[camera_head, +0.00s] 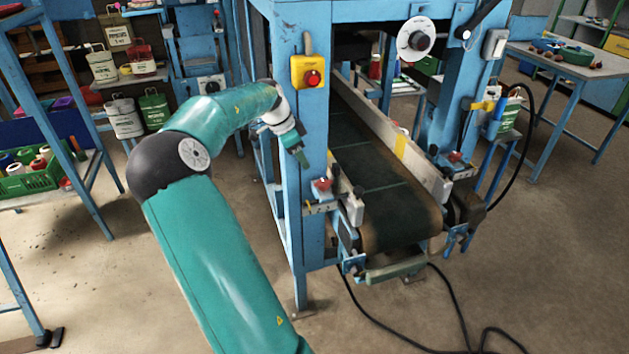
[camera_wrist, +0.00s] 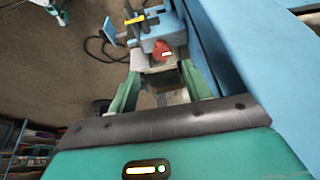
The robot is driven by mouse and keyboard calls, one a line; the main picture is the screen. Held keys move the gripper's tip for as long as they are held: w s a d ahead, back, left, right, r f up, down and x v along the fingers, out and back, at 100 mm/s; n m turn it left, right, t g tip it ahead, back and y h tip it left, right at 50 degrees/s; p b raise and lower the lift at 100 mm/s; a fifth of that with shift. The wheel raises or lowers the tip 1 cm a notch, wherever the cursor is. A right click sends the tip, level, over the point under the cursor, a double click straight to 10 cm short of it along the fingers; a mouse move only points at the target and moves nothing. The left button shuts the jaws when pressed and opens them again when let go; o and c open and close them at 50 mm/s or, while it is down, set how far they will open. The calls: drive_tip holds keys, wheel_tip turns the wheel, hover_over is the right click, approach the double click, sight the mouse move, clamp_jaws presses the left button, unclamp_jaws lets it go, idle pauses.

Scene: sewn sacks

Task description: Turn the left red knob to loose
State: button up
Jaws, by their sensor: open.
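The left red knob (camera_head: 321,183) sits on a bracket on the blue post at the left of the conveyor's near end. In the wrist view the red knob (camera_wrist: 162,50) shows a pale mark on top, just beyond my fingertips. My gripper (camera_wrist: 160,72) is open, with its two green fingers apart and the knob beyond the gap. In the head view my gripper (camera_head: 302,158) is above and slightly left of the knob, apart from it. A second red knob (camera_head: 454,157) is on the conveyor's right side.
The dark conveyor belt (camera_head: 376,190) runs away from me between guide rails. A yellow box with a red button (camera_head: 313,78) is on the blue post above my gripper. A black cable (camera_head: 440,345) lies on the floor. A blue table (camera_head: 570,60) stands at right.

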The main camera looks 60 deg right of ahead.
sight(316, 183)
drive_tip(key=x, duration=1.1)
drive_tip(key=c, duration=0.9)
